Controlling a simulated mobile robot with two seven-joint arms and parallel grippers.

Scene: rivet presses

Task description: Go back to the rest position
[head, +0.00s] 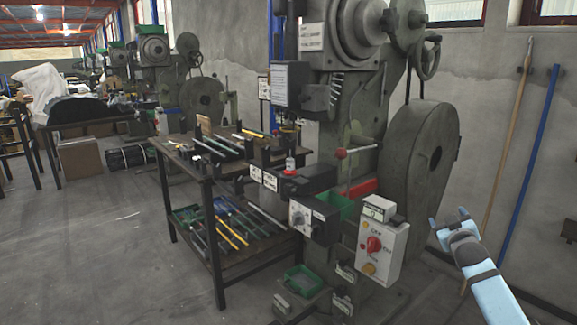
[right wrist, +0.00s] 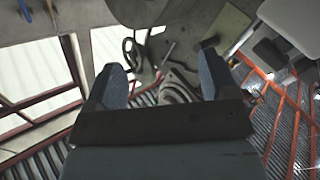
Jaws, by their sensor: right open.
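My right gripper (head: 449,219) is at the right of the head view, its light blue arm coming in from the lower right. Its two fingers stand apart with nothing between them. It is to the right of the press's control box (head: 383,250) and in front of the large grey wheel guard, apart from both as far as I can tell. In the right wrist view my gripper (right wrist: 163,84) shows its two blue-grey fingers spread wide and empty, with the press and ceiling behind. My left gripper is not in the head view.
A large grey-green rivet press (head: 352,100) stands in the middle, with a red-handled lever and switch boxes. A dark work table (head: 212,167) with tools stands left of it. A wooden pole (head: 508,130) and a blue pole (head: 530,160) lean on the wall.

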